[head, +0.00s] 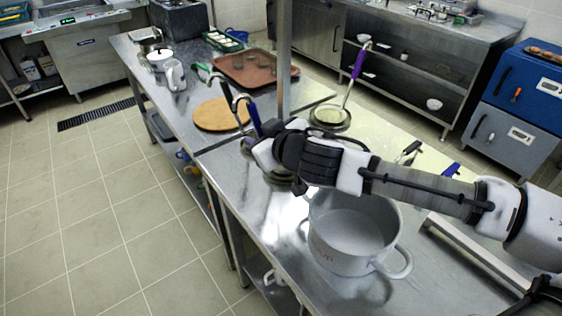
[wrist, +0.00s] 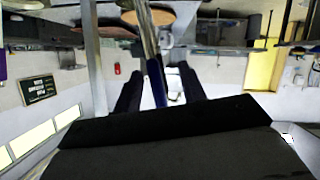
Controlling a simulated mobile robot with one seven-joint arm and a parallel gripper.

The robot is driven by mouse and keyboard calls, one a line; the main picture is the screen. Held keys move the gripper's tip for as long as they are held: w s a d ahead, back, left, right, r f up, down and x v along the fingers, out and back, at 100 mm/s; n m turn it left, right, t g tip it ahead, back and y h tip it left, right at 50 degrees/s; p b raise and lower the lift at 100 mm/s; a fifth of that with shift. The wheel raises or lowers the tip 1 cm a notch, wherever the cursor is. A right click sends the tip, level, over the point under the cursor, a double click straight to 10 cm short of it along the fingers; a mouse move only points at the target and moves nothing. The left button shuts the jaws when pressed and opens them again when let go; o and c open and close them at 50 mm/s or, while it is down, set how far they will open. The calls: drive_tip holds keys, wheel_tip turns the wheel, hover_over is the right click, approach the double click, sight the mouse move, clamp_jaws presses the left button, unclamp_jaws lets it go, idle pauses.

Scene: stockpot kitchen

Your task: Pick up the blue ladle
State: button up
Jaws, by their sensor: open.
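The blue ladle's handle (head: 254,119) rises just beyond my gripper (head: 265,152) in the head view. Its lower part is hidden behind the gripper. In the wrist view the dark blue handle (wrist: 156,82) lies between the two black fingers of my gripper (wrist: 160,80), with a metal shaft running up from it. The fingers are apart, and I see no clear contact with the handle.
A large pale stockpot (head: 330,248) stands on the steel counter below my arm. A purple-handled ladle (head: 359,64) stands beyond, and a green handle (head: 201,68) shows at left. A round wooden board (head: 213,115) and brown tray (head: 258,72) lie farther back.

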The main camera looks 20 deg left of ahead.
drive_tip(key=shift+w+d+p+x, duration=0.15)
drive_tip(key=shift+p+x, duration=0.15)
drive_tip(key=shift+x, duration=1.05)
drive_tip(key=shift+w+d+p+x, duration=0.15)
drive_tip(key=shift+p+x, duration=0.15)
drive_tip(key=shift+x, duration=1)
clamp_jaws()
